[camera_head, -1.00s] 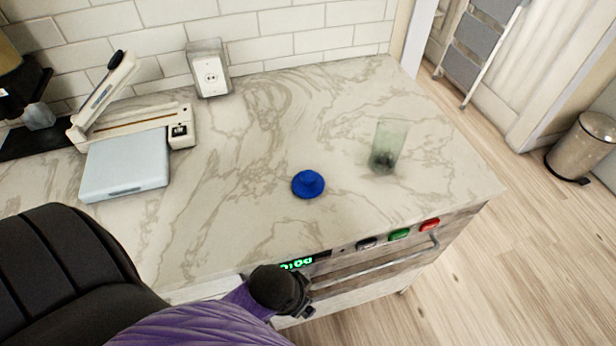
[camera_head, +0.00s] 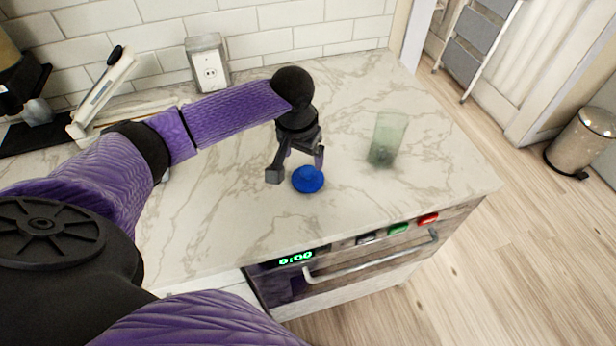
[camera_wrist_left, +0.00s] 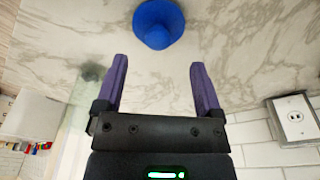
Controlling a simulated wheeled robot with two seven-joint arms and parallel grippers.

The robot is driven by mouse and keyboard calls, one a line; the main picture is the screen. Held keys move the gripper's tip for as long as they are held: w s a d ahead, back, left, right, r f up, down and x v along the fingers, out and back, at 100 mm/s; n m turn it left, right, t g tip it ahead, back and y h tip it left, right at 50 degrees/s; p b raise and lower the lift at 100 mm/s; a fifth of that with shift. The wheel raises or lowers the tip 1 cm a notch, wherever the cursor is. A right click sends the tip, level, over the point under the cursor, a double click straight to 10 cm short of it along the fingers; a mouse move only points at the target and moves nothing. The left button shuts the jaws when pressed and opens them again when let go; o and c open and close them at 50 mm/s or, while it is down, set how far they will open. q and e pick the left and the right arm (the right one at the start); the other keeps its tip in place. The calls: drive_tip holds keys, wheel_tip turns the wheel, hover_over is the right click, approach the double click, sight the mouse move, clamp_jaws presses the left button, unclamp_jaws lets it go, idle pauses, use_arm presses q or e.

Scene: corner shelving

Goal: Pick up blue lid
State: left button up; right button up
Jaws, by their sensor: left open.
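The blue lid (camera_head: 308,180) lies on the marble counter, a round disc with a raised knob. My left gripper (camera_head: 296,172) is open above the counter, just behind the lid, with its fingers pointing down. In the left wrist view the blue lid (camera_wrist_left: 159,24) is at the top, ahead of the open purple fingertips (camera_wrist_left: 155,65) and roughly centred between them. Nothing is between the fingers. The lid is apart from the fingers in the wrist view. My right gripper is not in view.
A greenish clear glass (camera_head: 387,139) stands on the counter (camera_head: 400,220) right of the lid. An outlet box (camera_head: 208,66) is by the tiled wall. An appliance with a lever (camera_head: 104,92) is partly behind my arm. The oven handle (camera_head: 370,257) is at the front edge.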

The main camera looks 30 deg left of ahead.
sight(307, 170)
use_arm(q)
drive_tip(key=f, duration=0.2)
drive_tip(key=w+f+b, duration=0.1)
drive_tip(key=f, duration=0.1)
drive_tip(key=w+f+b, duration=0.1)
drive_tip(key=f, duration=0.1)
drive_tip(key=shift+f, duration=0.1)
drive_tip(key=shift+s, duration=0.1)
clamp_jaws()
